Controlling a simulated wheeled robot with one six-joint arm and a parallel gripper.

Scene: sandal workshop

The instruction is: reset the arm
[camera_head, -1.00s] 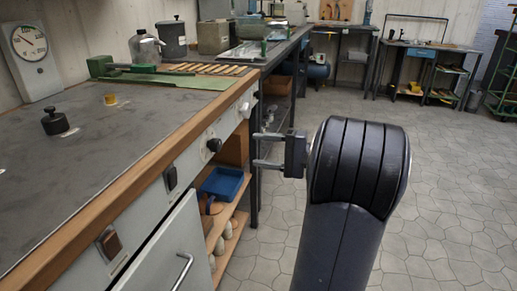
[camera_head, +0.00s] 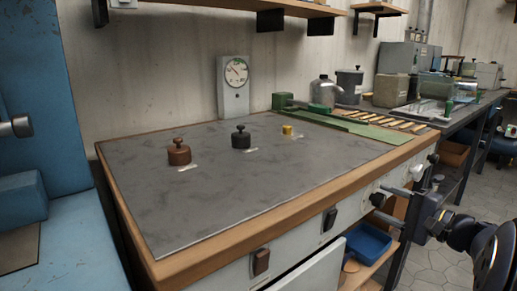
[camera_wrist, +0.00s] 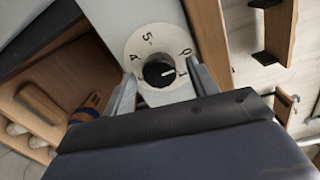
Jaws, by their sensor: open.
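My gripper (camera_head: 378,201) is open at the lower right of the head view, in front of the workbench's front panel, beside a black knob and a white knob (camera_head: 416,172). In the wrist view my gripper (camera_wrist: 161,68) has its two fingers apart, with a black round knob (camera_wrist: 158,72) on a white lettered dial (camera_wrist: 146,41) between them in the picture. I cannot tell whether the fingers touch the dial. Nothing is held.
The grey-topped workbench (camera_head: 230,205) carries a brown weight (camera_head: 179,153), a black weight (camera_head: 241,138), a small yellow piece (camera_head: 287,130) and a gauge (camera_head: 235,85). A blue tray (camera_head: 367,243) sits on a shelf below. A blue machine (camera_head: 40,120) stands left.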

